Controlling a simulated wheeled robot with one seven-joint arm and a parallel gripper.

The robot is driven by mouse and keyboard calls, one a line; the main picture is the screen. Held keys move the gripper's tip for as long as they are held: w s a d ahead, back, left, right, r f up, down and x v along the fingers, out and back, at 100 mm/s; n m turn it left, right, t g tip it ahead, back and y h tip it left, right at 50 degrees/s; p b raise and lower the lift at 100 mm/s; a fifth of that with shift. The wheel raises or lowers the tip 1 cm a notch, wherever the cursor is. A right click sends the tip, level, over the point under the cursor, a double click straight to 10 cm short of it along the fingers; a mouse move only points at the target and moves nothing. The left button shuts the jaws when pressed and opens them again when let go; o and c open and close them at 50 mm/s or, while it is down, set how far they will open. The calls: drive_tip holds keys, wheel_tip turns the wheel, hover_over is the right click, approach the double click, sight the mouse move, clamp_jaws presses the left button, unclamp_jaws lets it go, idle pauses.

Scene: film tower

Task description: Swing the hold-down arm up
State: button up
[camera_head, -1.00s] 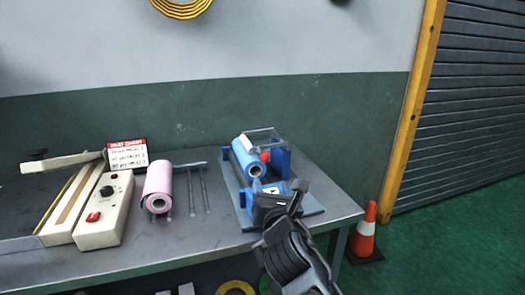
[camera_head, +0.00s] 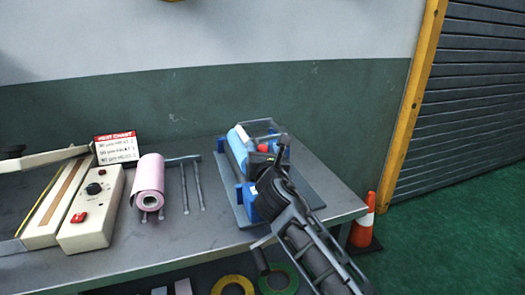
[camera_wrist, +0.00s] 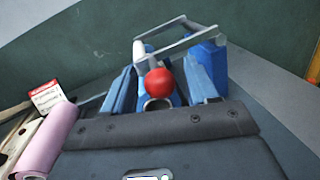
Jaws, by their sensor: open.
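The blue film tower (camera_head: 246,196) stands on a grey base plate at the right of the bench and holds a blue film roll (camera_head: 238,147). Its hold-down arm is a thin grey frame (camera_head: 262,136) with a red ball knob (camera_head: 262,148). In the wrist view the frame (camera_wrist: 178,36) stands behind and above the red knob (camera_wrist: 159,82), which sits near the middle, in front of the roll. My gripper (camera_head: 270,162) is open, close to the knob on its near side. Its fingertips are hard to make out, and no grip on the knob shows. My gripper and wrist hide the tower's front.
Left of the tower lie thin metal rods (camera_head: 192,184), a pink film roll (camera_head: 149,180) and a heat sealer (camera_head: 92,225) with a red-headed sign (camera_head: 116,148) behind it. A traffic cone (camera_head: 364,226) stands on the floor at the right. The wall is close behind the bench.

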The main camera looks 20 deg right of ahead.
drive_tip(key=shift+w, duration=0.15)
drive_tip(key=shift+c, duration=0.2)
clamp_jaws()
idle(0.3)
